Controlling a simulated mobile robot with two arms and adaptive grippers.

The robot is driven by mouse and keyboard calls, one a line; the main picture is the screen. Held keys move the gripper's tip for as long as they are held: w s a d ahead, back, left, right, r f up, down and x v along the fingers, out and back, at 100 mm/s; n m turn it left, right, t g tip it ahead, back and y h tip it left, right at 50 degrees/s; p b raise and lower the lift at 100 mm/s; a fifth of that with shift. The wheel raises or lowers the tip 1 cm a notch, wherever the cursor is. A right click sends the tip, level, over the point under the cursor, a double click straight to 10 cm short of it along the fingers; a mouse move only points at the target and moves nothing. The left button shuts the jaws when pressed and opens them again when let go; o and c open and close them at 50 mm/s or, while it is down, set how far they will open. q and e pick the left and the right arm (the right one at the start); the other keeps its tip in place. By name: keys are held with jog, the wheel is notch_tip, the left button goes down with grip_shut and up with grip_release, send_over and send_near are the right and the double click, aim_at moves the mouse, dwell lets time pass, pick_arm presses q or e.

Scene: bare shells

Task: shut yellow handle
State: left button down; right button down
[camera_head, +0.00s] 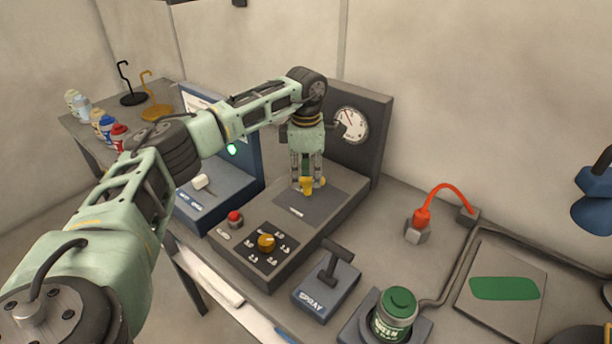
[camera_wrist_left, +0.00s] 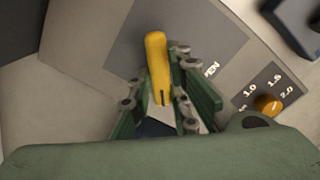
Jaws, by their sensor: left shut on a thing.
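The yellow handle (camera_head: 306,186) sits on the dark panel on top of the grey console, below the gauge. In the left wrist view the yellow handle (camera_wrist_left: 157,68) points away from my palm, between the fingers. My left gripper (camera_head: 305,180) reaches down onto the handle from above. Its green fingers (camera_wrist_left: 166,108) are shut on the handle's near part, one on each side. The handle's base is partly hidden by the fingers. My right gripper is not in view.
The console (camera_head: 262,262) carries a yellow knob (camera_head: 266,242) and a red button (camera_head: 235,218). A spray lever (camera_head: 331,265), a green-lidded jar (camera_head: 396,312) and a red-corded plug (camera_head: 421,217) stand to the right. A blue box (camera_head: 215,205) stands left of it.

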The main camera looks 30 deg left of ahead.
aim_at(306, 177)
pick_arm(q)
jog(key=m, duration=0.4)
jog(key=shift+w+a+r, duration=0.1)
jog(key=shift+w+r, duration=0.05)
jog(key=shift+m, duration=1.8)
jog(key=shift+w+r, duration=0.1)
jog(key=c, duration=1.8)
grip_release()
jog(key=shift+c, duration=0.2)
jog(key=shift+o, duration=1)
notch_tip(306, 177, up, 12)
